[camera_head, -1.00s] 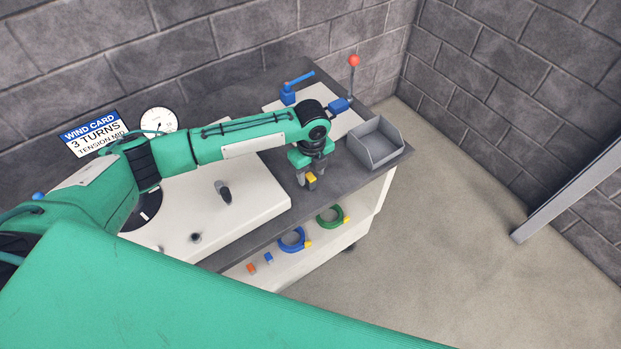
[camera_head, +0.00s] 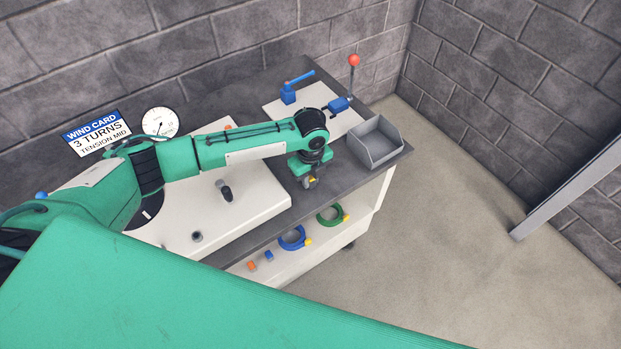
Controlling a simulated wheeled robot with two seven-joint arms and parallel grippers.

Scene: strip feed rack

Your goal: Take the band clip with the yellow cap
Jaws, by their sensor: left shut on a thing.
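The band clip with the yellow cap (camera_head: 313,180) shows only as a small yellow patch between the fingers of my left gripper (camera_head: 309,183). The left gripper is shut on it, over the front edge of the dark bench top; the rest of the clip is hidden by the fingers. Its exact height above the bench is hard to tell. My right gripper is not in the view.
A grey bin (camera_head: 375,150) stands right of the gripper. A red-knobbed lever (camera_head: 354,61) rises behind it.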

